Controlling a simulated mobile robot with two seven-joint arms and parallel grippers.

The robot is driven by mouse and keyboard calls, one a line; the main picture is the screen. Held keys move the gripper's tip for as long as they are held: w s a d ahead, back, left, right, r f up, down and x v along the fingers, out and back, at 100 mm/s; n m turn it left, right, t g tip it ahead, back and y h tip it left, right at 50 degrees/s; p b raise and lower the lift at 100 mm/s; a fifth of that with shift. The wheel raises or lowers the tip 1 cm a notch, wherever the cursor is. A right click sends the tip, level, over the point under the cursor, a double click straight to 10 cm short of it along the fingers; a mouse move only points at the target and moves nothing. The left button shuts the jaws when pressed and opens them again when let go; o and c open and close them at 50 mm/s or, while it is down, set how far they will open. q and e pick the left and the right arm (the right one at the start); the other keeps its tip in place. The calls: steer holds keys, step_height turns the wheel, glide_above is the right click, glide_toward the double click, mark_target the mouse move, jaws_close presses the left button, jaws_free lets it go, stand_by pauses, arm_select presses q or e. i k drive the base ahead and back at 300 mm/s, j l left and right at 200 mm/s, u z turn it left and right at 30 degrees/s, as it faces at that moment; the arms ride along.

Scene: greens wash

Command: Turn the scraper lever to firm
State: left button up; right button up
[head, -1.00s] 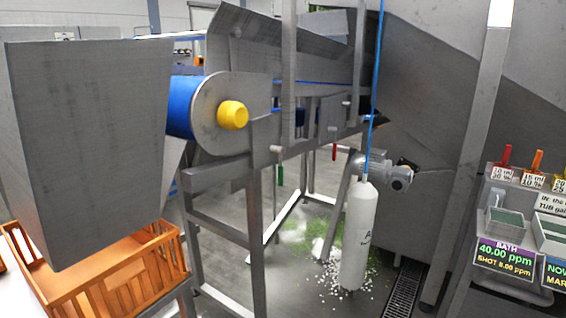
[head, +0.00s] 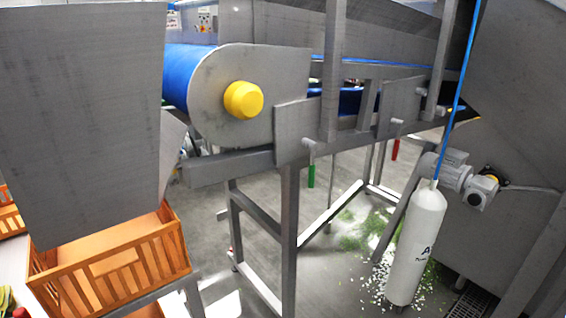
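Two levers hang below the conveyor frame in the head view. One has a green handle (head: 311,174) and hangs straight down under the near side plate. The other has a red handle (head: 395,149) and hangs down farther back along the frame. No label is readable on either, so I cannot tell which is the scraper lever or which position is firm. Neither of my grippers is in view.
A blue belt (head: 177,75) runs over an end roller with a yellow hub (head: 243,100). A grey chute (head: 80,120) stands above an orange crate (head: 110,265) at left. A white cylinder (head: 415,245) hangs on a blue line at right. Green and white scraps litter the floor.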

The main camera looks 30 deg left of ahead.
mark_target(310, 145)
steer(key=i+l+u, duration=0.1)
steer(key=u, duration=0.35)
steer(key=i+l+u, duration=0.2)
steer(key=u, duration=0.25)
steer(key=i+l+u, duration=0.2)
steer(key=u, duration=0.3)
steer(key=i+l+u, duration=0.1)
steer(key=l+u, duration=0.55)
steer(key=u, duration=0.25)
steer(key=l+u, duration=0.45)
steer(key=i+j, duration=0.05)
steer(key=j, duration=0.05)
